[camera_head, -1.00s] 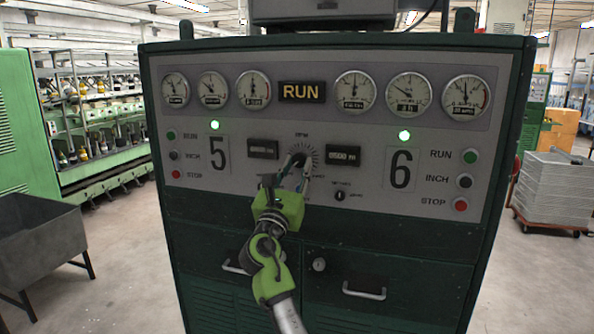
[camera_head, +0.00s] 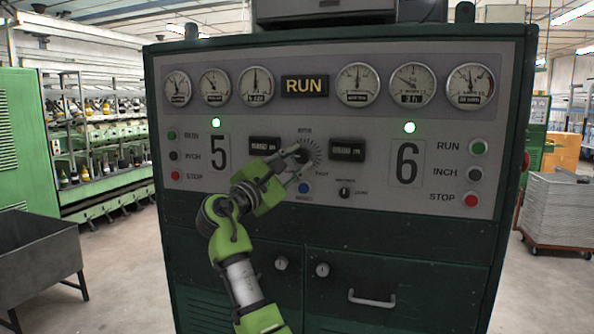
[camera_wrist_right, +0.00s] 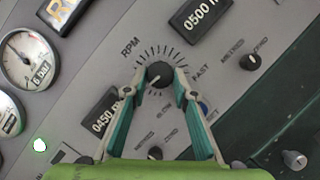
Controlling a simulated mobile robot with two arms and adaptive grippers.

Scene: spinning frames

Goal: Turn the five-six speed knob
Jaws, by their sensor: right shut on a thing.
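The speed knob is a round black knob (camera_wrist_right: 159,75) with a dial of tick marks, between the 5 and 6 sides of the grey control panel (camera_head: 270,205). It shows in the head view (camera_head: 303,154), partly behind my fingers. My right gripper (camera_wrist_right: 159,78) has its two fingertips at opposite sides of the knob and is shut on it. In the head view my right gripper (camera_head: 299,160) reaches in from the lower left. "RPM" and "FAST" print shows around the dial. My left gripper is not in view.
Digital displays (camera_head: 347,149) and (camera_head: 265,146) flank the knob. A blue button (camera_head: 303,188) and small black knob (camera_head: 345,192) sit below it. RUN, INCH and STOP buttons (camera_head: 472,174) line both sides. Cabinet handles (camera_head: 372,300) protrude below. A grey bin (camera_head: 40,262) stands left.

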